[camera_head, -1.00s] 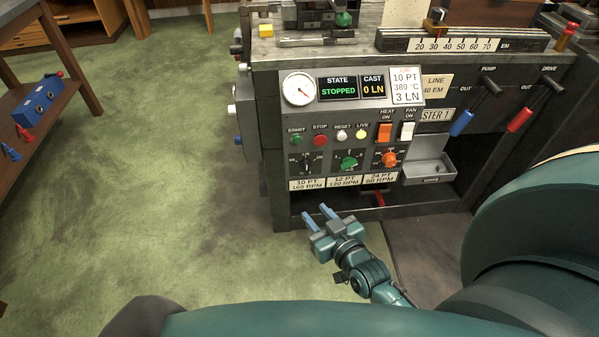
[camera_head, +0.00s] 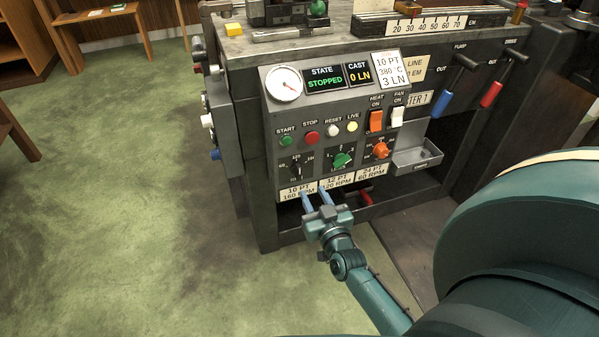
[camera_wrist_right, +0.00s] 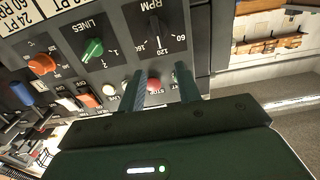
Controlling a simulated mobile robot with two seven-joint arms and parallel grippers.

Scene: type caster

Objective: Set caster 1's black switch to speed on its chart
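The caster's panel holds the black switch (camera_head: 297,167) at its lower left, and the switch also shows upside down in the wrist view (camera_wrist_right: 157,24). Its scale reads 60, 120 and 160 RPM; its handle appears to stand near the middle mark, 120. The chart card (camera_head: 389,70) reads 10 PT, 380 °C, 3 LN. The label strip (camera_head: 297,191) under the switch reads 10 PT 160 RPM. My right gripper (camera_head: 317,197) is open and empty, its two blue fingers apart, just below the switch in the head view; it also shows in the wrist view (camera_wrist_right: 160,76). My left gripper is out of view.
A green knob (camera_head: 342,160) and an orange knob (camera_head: 381,151) sit right of the black switch. Start, stop, reset and live buttons are above. A metal tray (camera_head: 417,157) juts out at right. Green floor is open at left.

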